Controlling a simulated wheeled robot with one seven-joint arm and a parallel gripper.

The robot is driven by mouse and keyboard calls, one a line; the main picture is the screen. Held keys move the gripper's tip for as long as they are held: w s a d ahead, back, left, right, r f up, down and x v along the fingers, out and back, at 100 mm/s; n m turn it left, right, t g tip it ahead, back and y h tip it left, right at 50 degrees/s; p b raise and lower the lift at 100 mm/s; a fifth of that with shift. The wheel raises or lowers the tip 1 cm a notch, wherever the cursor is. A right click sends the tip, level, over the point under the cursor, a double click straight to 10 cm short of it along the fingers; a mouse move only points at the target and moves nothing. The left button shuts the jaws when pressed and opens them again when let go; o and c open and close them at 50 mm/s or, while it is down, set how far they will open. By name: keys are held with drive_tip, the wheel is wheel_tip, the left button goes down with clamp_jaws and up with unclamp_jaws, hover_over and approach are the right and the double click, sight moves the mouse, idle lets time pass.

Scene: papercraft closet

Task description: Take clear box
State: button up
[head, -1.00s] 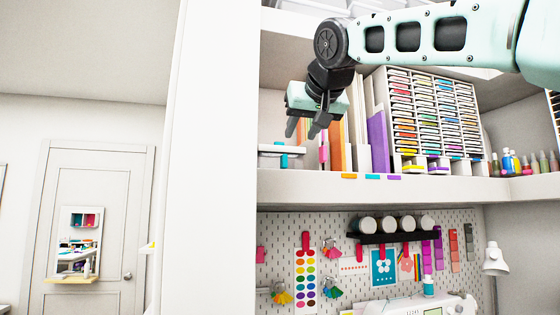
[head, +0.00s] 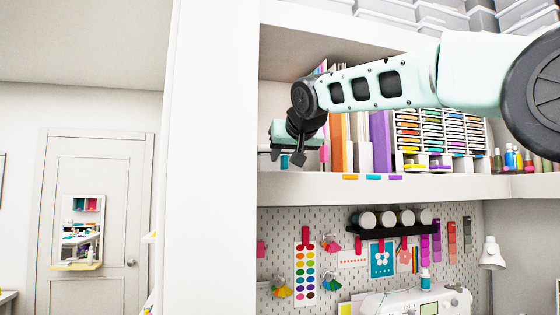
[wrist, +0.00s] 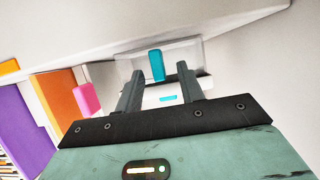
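A clear box (wrist: 185,54) with a teal clip (wrist: 157,66) on its front shows in the wrist view, ahead of my gripper (wrist: 160,82). My gripper is open, with a finger on each side of the clip in the picture. I cannot tell whether the fingers touch the box. The box seems to rest on a white item with a teal label (wrist: 168,98). In the head view my gripper (head: 291,160) is at the left end of the upper shelf, and it and the arm mostly hide the box.
The upper shelf (head: 420,187) holds upright books and folders (head: 380,142), a rack of coloured pads (head: 440,130) and small bottles (head: 512,160). A white wall panel (head: 210,150) stands close on the left. A pegboard (head: 345,230) hangs below.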

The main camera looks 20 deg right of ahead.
clamp_jaws()
drive_tip(key=shift+s+r, duration=0.1)
drive_tip(key=shift+r, duration=0.05)
